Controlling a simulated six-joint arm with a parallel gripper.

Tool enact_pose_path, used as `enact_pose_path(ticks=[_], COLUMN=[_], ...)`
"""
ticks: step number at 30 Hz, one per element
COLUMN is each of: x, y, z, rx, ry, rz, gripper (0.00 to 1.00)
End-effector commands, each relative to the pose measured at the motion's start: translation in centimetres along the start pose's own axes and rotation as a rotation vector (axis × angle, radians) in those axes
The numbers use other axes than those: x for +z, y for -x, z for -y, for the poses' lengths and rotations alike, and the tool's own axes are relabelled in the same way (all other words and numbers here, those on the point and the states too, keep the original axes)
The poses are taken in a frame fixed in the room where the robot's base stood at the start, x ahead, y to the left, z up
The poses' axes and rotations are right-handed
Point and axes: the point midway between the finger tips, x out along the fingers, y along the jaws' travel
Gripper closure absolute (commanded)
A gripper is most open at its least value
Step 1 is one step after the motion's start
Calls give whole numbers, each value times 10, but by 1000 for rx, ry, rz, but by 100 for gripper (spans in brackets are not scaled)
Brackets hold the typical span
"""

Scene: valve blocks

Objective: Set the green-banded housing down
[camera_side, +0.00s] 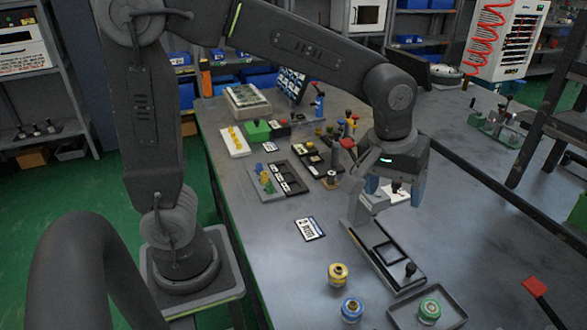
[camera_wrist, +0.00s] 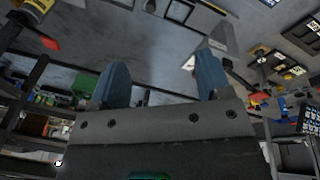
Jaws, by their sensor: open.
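The green-banded housing (camera_side: 429,311) is a short round piece with a pale top. It stands upright in a shallow dark tray (camera_side: 452,302) at the front of the table in the side view. My gripper (camera_side: 398,190) is above the table, well behind the housing and apart from it. Its two blue-grey fingers are spread with nothing between them, and they also show in the wrist view (camera_wrist: 162,82). I cannot make out the housing in the wrist view.
A yellow-banded housing (camera_side: 338,274) and a blue-banded housing (camera_side: 351,309) stand on the table left of the tray. A black-framed fixture (camera_side: 388,254) with a grey upright lies behind it. A label card (camera_side: 309,229) lies flat. Bare table is at right.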

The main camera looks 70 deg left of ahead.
Motion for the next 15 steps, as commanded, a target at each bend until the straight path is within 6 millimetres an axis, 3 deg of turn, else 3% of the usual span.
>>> enact_pose_path(ticks=[1,6,12,15], x=[5,30,61,71], y=[16,49,60,60], z=[18,72,119,132], rx=[19,48,45,37], ry=[-47,-242,-439,-502], rz=[-31,-126,-230,-262], gripper=[29,29,29,29])
